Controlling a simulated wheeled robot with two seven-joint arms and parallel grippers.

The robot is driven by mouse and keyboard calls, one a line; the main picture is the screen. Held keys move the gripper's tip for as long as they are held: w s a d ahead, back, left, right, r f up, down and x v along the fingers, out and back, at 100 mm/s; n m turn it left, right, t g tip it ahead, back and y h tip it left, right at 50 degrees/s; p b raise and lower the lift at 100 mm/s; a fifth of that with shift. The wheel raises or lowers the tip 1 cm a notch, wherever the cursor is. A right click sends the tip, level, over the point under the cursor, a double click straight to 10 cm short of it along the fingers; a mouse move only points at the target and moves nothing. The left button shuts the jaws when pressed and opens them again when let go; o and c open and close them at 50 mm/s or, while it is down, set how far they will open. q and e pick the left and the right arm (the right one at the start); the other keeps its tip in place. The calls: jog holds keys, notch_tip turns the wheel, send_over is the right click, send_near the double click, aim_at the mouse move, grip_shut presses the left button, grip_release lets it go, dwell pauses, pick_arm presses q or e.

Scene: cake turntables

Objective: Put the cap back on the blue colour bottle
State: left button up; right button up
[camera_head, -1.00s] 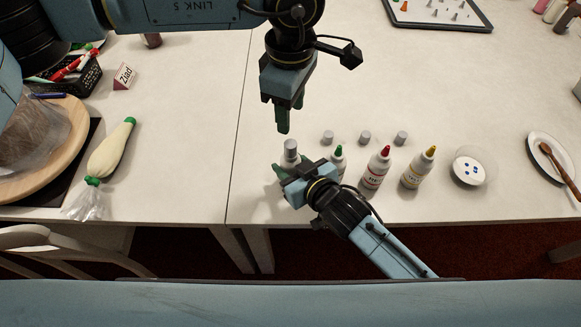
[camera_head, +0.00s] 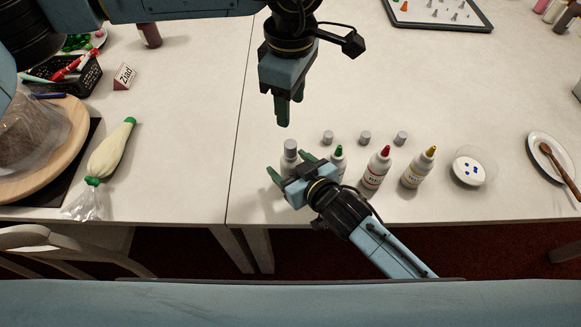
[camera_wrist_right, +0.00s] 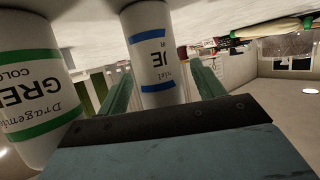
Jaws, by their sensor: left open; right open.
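The blue colour bottle (camera_head: 290,159) stands upright at the left end of the bottle row, with a grey cap (camera_head: 290,145) on its top. In the right wrist view the bottle (camera_wrist_right: 153,50) shows blue bands and part of its label; its top is out of that view. My right gripper (camera_head: 291,164) is open, with its green fingers on either side of the bottle and gaps visible in the wrist view (camera_wrist_right: 160,88). My left gripper (camera_head: 284,121) is open and empty, beyond the capped bottle in the head view; its fingers overlap there.
A green-tipped bottle (camera_head: 339,161) stands close to the right gripper. Red-tipped (camera_head: 376,169) and yellow-tipped (camera_head: 418,168) bottles stand further right. Three loose grey caps (camera_head: 364,137) lie behind them. A small dish (camera_head: 483,168) is further right. The table's middle is clear.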

jog(key=p+v, duration=0.2)
jog(key=v, duration=1.1)
jog(key=shift+s+d, duration=0.1)
jog(key=shift+s, duration=0.05)
